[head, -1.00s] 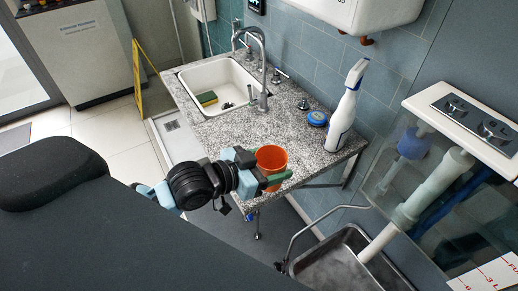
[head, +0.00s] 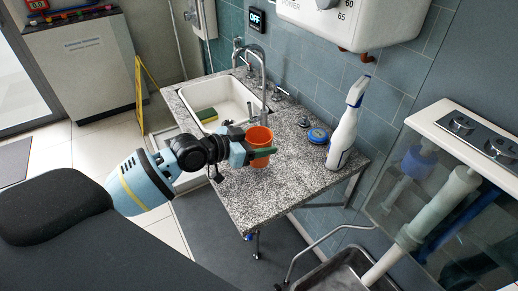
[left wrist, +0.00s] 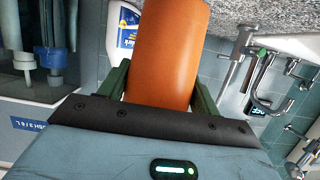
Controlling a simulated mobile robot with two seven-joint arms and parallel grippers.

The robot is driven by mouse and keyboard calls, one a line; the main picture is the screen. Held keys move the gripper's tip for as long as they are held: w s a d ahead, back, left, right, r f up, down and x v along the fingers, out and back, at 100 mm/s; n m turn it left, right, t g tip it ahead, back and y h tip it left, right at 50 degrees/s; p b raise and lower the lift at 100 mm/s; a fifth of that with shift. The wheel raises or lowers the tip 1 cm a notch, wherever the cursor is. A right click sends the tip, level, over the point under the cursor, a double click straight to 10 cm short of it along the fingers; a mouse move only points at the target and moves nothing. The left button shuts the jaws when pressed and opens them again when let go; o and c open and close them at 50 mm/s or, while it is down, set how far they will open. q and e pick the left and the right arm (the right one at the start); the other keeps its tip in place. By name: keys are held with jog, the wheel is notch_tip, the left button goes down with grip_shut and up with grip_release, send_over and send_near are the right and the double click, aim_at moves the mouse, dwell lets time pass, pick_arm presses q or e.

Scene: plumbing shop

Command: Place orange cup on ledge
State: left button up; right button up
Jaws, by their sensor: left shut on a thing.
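The orange cup (head: 259,143) is in my left gripper (head: 258,152), upright, over the speckled granite counter (head: 262,197) in the head view. The gripper's green fingers are shut on the cup's sides. In the left wrist view the cup (left wrist: 170,50) fills the middle, between the fingers (left wrist: 160,88). I cannot tell whether the cup's base touches the counter. No separate ledge stands out clearly; a white shelf-like top (head: 470,130) with dials is at the right. My right gripper is not in view.
A white sink (head: 222,107) with a sponge (head: 206,115) and a tall faucet (head: 262,75) is behind the cup. A spray bottle (head: 345,125) and a blue round tin (head: 318,136) stand to the right. The counter's front is clear.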

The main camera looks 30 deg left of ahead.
pick_arm(q)
jog(key=shift+w+a, duration=0.2)
jog(key=shift+w, duration=0.05)
jog(key=shift+w+a+f, duration=0.1)
jog(key=shift+w+f, duration=0.05)
jog(key=shift+f, duration=0.2)
notch_tip(320, 180, down, 3)
jog(key=shift+r, duration=0.2)
jog(key=shift+f, duration=0.1)
jog(key=shift+f+b, duration=0.15)
jog(key=shift+b, duration=0.15)
jog(key=o, duration=1.1)
